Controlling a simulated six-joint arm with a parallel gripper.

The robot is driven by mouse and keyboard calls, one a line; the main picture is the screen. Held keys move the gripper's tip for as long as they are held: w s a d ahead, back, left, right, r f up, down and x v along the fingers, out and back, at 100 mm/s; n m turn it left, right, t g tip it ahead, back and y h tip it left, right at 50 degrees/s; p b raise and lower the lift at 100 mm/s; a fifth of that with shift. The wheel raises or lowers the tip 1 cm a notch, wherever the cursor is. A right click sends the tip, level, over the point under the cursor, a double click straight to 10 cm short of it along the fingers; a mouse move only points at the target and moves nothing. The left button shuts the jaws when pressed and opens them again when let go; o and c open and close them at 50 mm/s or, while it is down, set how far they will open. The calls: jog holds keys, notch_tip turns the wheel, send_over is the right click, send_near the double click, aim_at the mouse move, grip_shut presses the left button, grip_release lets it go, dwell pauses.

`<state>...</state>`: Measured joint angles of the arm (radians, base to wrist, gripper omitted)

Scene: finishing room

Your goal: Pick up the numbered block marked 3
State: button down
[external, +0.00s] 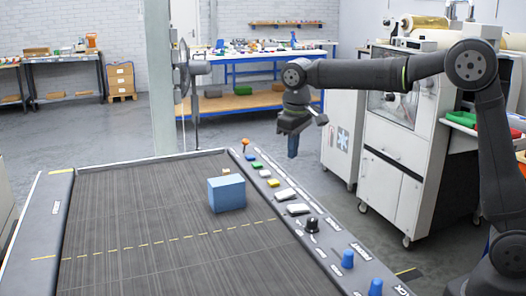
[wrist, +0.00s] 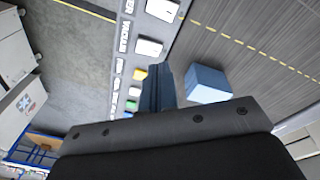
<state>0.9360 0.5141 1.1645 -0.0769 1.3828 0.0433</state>
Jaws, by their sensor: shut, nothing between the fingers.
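A light blue block (external: 227,193) sits on the dark grey belt surface (external: 140,215), towards its right side. It also shows in the wrist view (wrist: 207,84), to the right of my fingers. I can read no number on it in either view. A small tan block (external: 226,171) stands just behind it in the external view. My gripper (external: 292,155) points down, raised in the air to the right of and beyond the blue block. Its blue-grey fingers are together and empty, and they also show in the wrist view (wrist: 158,70).
A control panel (external: 288,203) with buttons and knobs runs along the belt's right edge. An orange-topped lever (external: 246,142) stands at its far end. A post with a fan (external: 190,68) rises behind the belt. The belt around the block is mostly clear.

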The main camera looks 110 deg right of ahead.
jog(key=c, duration=1.2)
grip_release()
jog(key=m+t, duration=0.9)
jog(key=m, duration=1.8)
send_near(228, 170)
jog(key=shift+h, duration=0.3)
jog(key=x, duration=1.2)
jog(key=shift+w+a+f, duration=0.2)
jog(key=shift+w+a, duration=0.05)
